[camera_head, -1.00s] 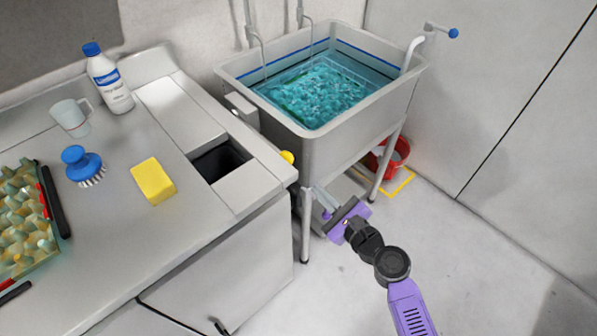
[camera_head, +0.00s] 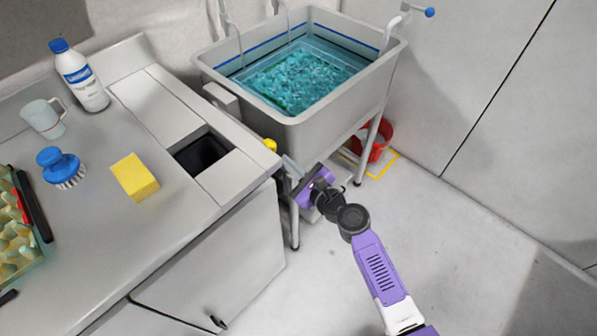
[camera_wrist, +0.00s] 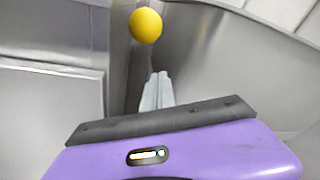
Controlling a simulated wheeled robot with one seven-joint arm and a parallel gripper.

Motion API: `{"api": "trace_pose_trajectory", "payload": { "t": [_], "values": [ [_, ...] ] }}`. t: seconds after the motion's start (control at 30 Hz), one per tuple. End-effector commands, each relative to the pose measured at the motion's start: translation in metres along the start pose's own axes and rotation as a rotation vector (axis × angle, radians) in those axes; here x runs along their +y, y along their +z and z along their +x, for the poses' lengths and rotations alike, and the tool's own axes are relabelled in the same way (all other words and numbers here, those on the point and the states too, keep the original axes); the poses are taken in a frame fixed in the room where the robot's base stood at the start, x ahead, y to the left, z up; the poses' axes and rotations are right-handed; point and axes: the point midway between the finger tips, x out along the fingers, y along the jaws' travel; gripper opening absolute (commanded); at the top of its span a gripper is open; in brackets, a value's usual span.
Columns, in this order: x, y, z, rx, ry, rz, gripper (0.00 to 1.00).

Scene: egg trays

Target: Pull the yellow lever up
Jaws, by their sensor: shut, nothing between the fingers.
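The yellow lever shows as a round yellow knob (camera_head: 270,145) at the front left of the sink, beside the counter's end. In the wrist view the yellow knob (camera_wrist: 145,25) is at the top, a little left of the middle. My gripper (camera_head: 289,165) is just below and to the right of the knob in the head view. In the wrist view my gripper (camera_wrist: 157,90) has its pale fingers together, with nothing between them. The fingertips point toward the knob and appear apart from it. The lever's stem cannot be made out clearly.
The sink (camera_head: 296,132) holds a tray in blue-green water. The counter (camera_head: 205,205) stands close on the left, with a yellow sponge (camera_head: 135,177), a blue brush (camera_head: 58,165) and a white bottle (camera_head: 80,78). A red bucket (camera_head: 377,142) is under the sink. The floor at right is clear.

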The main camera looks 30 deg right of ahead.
Motion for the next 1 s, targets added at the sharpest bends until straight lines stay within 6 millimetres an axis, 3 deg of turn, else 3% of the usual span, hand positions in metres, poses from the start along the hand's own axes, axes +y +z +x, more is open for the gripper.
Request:
{"api": "trace_pose_trajectory", "payload": {
  "t": [0.13, 0.2, 0.4, 1.0],
  "values": [
    [0.001, 0.001, 0.031, -0.002, 0.001, -0.002, 0.0],
    [-0.001, 0.017, 0.022, 0.0, 0.002, -0.001, 0.0],
    [-0.001, 0.033, 0.015, 0.0, 0.0, -0.002, 0.0],
    [-0.002, 0.039, 0.013, 0.0, 0.0, -0.001, 0.0]
  ]
}}
